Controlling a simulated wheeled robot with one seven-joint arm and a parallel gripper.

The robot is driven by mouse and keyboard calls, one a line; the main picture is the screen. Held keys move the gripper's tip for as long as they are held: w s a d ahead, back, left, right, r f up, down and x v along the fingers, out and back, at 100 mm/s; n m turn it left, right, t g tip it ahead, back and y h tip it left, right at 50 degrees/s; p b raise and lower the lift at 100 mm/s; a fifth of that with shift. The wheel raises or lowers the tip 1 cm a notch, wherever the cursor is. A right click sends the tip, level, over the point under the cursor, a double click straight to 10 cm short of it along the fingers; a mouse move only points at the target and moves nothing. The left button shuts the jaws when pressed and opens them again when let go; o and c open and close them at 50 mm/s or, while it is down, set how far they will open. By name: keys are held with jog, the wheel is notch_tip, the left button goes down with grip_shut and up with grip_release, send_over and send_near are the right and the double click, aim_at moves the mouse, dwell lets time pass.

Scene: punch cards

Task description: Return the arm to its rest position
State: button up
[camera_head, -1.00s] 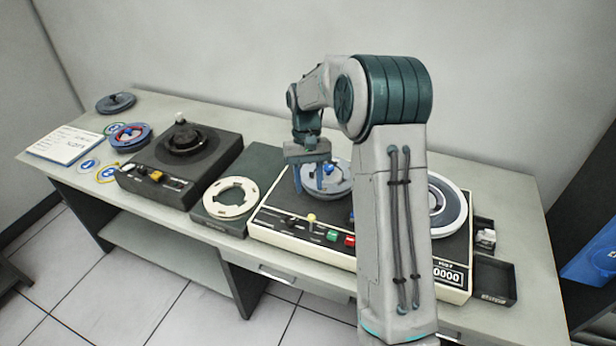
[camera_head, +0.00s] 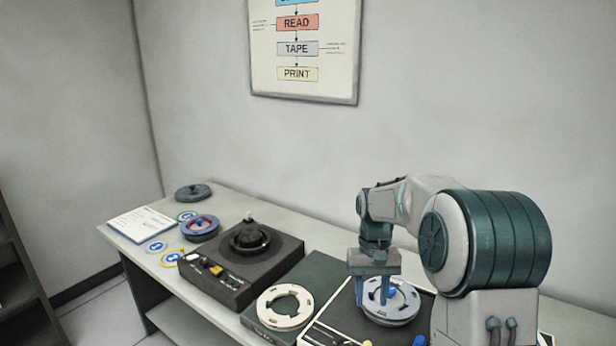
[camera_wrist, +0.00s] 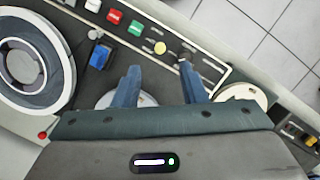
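My arm (camera_head: 490,240) is bent, with its end over the cream-and-black tape machine (camera_head: 335,322). My gripper (camera_head: 375,300) points down at the grey reel (camera_head: 398,304) on the machine's left side. In the wrist view, the two blue fingers of my gripper (camera_wrist: 160,85) stand apart, with nothing seen held between them. The grey reel shows partly behind the fingers in the wrist view (camera_wrist: 103,99). I cannot tell whether the fingertips touch the reel.
A cream ring (camera_head: 284,307) lies on a dark box left of the machine. A black turntable unit (camera_head: 243,264), a blue-rimmed reel (camera_head: 200,227), a dark disc (camera_head: 193,192) and a paper sheet (camera_head: 142,224) stand farther left. A framed chart (camera_head: 303,48) hangs above.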

jog(key=s+r+t, duration=0.2)
jog(key=s+t, duration=0.1)
jog(key=s, duration=0.8)
jog(key=s+r+t, duration=0.3)
jog(key=s, duration=0.9)
jog(key=shift+s+r, duration=0.15)
jog(key=shift+r, duration=0.15)
